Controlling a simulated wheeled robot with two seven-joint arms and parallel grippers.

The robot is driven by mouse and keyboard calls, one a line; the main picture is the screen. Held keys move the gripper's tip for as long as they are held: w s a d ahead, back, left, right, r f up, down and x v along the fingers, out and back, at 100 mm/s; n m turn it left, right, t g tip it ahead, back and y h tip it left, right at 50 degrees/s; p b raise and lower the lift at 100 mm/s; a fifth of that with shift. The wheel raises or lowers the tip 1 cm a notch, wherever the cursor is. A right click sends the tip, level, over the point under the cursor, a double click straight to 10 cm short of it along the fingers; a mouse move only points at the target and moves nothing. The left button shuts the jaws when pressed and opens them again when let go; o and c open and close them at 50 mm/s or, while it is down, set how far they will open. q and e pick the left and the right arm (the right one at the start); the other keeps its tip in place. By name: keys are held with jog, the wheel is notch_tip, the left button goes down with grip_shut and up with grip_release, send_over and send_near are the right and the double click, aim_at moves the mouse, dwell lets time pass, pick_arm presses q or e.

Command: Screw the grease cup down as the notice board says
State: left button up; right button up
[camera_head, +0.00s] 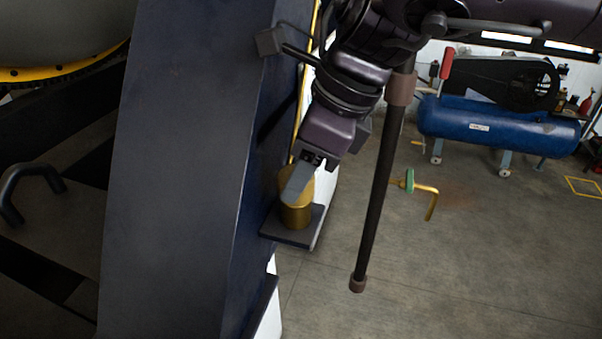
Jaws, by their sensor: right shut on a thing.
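The grease cup (296,215) is a brass cylinder standing upright on a small dark shelf (304,239) that juts from the dark blue frame. My right gripper (298,186) comes down on it from above and is shut on its upper part. The finger in front hides part of the cup's top and side. My left gripper is not in view. The notice board is not in view.
The large dark blue frame (180,170) rises close at the left of the cup. Grey floor lies open below.

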jog(key=m+t+b, duration=0.1)
jog(key=m, duration=0.2)
jog(key=shift+s+m+t, duration=0.1)
jog(key=shift+m+t, duration=0.2)
jog(key=shift+m, duration=0.1)
jog(key=shift+a+m+h+b, duration=0.1)
jog(key=shift+m+h+b, duration=0.3)
jog(key=shift+m, duration=0.5)
jog(key=shift+s+r+m+t+h, duration=0.1)
jog(key=shift+m+t+h, duration=0.3)
jog(key=shift+m, duration=0.5)
jog(key=m+t+h+p, duration=0.1)
jog(key=m, duration=0.2)
jog(key=shift+a+r+m+p, duration=0.1)
jog(key=shift+m+p, duration=0.2)
jog(key=shift+p, duration=0.1)
jog(key=shift+a+m+h+p, duration=0.1)
jog(key=shift+m+h+p, duration=0.75)
jog(key=shift+m, duration=1.05)
